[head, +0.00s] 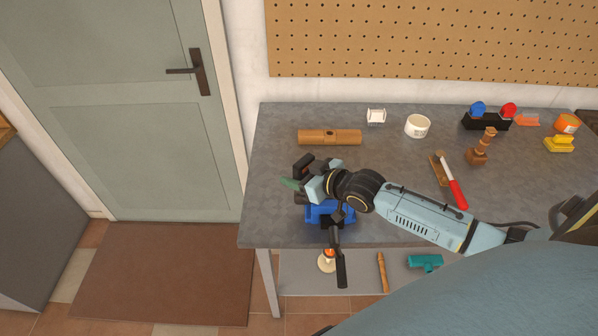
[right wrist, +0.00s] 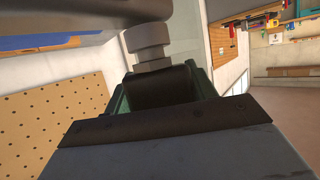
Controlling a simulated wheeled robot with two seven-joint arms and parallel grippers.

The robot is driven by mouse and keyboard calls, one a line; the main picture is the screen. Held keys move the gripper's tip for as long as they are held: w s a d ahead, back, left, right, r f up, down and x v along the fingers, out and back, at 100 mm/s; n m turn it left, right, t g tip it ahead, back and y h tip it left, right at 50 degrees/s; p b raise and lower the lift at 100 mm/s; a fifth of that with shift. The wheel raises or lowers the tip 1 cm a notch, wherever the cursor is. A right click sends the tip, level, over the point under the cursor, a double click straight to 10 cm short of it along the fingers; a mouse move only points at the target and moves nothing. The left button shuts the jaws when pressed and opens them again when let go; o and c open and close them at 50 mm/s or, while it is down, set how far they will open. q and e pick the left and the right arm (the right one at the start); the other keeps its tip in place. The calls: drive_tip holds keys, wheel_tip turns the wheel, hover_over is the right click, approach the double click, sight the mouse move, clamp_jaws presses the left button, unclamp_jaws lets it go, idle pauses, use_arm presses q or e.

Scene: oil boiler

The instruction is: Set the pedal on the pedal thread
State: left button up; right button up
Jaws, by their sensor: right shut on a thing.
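My right gripper (head: 295,183) is above and left of the blue vise (head: 328,213), over the front left of the workbench. In the right wrist view a dark block (right wrist: 165,88) sits between greenish jaw faces, and the gripper is shut on it. It looks like the pedal, but its shape is mostly hidden. A grey metal stepped stud (right wrist: 150,45) shows just beyond it. I cannot tell whether they touch, or whether the stud is the pedal thread. A black crank-like arm (head: 340,268) hangs at the front of the vise. My left gripper is out of view.
The grey workbench (head: 270,222) holds a wooden block (head: 330,137), a white cup (head: 417,126), a red-handled tool (head: 455,187) and a brown turned piece (head: 482,148). A black holder (head: 486,122) stands at the back right. A pegboard (head: 430,38) is behind.

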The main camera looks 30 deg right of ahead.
drive_tip(key=shift+f, duration=0.25)
drive_tip(key=o, duration=1.2)
drive_tip(key=shift+f, duration=0.1)
drive_tip(key=shift+s, duration=0.15)
drive_tip(key=v, duration=1.3)
drive_tip(key=shift+d, duration=0.1)
